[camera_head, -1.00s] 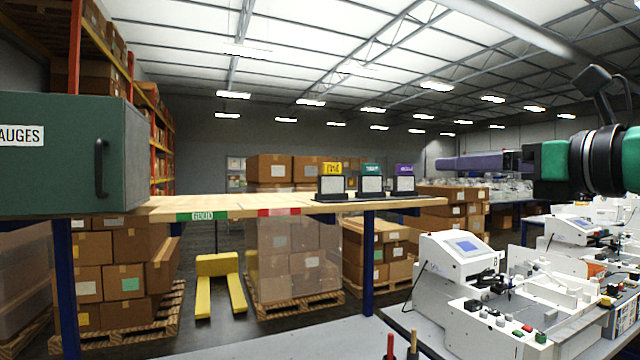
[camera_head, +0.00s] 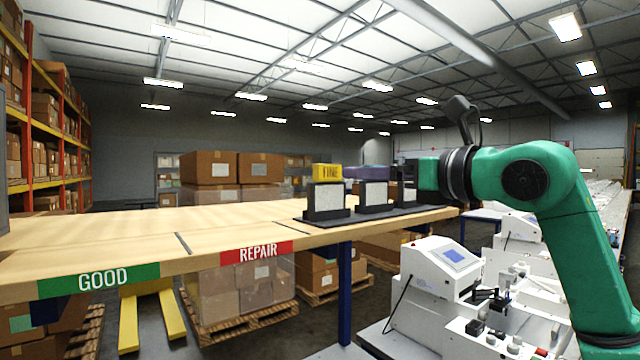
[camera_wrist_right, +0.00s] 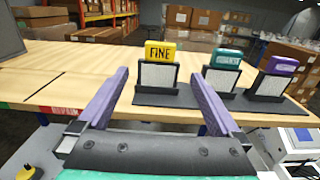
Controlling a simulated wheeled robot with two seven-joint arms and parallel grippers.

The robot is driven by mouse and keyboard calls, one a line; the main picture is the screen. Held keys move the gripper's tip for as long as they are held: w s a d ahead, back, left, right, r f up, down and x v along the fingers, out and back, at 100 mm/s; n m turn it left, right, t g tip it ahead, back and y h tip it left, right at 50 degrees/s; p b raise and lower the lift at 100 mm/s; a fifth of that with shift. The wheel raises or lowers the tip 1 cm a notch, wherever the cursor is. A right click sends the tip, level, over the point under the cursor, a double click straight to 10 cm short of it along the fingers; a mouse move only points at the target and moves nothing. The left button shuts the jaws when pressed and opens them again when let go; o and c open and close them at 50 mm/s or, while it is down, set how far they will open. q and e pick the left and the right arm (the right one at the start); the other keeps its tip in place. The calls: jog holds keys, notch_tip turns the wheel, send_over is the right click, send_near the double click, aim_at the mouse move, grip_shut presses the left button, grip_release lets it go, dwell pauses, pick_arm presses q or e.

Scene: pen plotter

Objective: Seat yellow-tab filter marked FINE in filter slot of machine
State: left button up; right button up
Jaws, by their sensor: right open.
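The yellow-tab filter marked FINE (camera_head: 327,172) stands upright in a dark rack on the wooden shelf; it also shows in the right wrist view (camera_wrist_right: 160,52). A teal-tab filter (camera_wrist_right: 222,58) and a purple-tab filter (camera_wrist_right: 277,66) stand to its right. My right gripper (camera_wrist_right: 158,75) is open and empty, its purple fingers spread with the yellow tab beyond and between their tips. In the head view its fingers (camera_head: 367,172) point left in front of the teal filter's tab. The white machine (camera_head: 430,290) with a screen stands lower right; I cannot make out its filter slot. My left gripper is not in view.
Cartons on pallets (camera_head: 235,295) stand below and behind. More white machines line the right side.

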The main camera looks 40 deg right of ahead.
aim_at(331, 171)
jog(key=w+p, duration=0.1)
jog(key=w, duration=0.1)
jog(key=w+p, duration=0.1)
jog(key=w, duration=0.2)
jog(key=w+p, duration=0.2)
jog(key=shift+w+d+r, duration=0.1)
jog(key=shift+w+r, duration=0.05)
jog(key=shift+r, duration=0.15)
jog(key=w+p, duration=0.3)
jog(key=shift+r, duration=0.2)
jog(key=shift+w+f, duration=0.1)
jog(key=shift+w, duration=0.25)
jog(key=shift+f, duration=0.25)
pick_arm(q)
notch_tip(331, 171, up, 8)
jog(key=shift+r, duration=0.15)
pick_arm(e)
jog(key=c, duration=1.3)
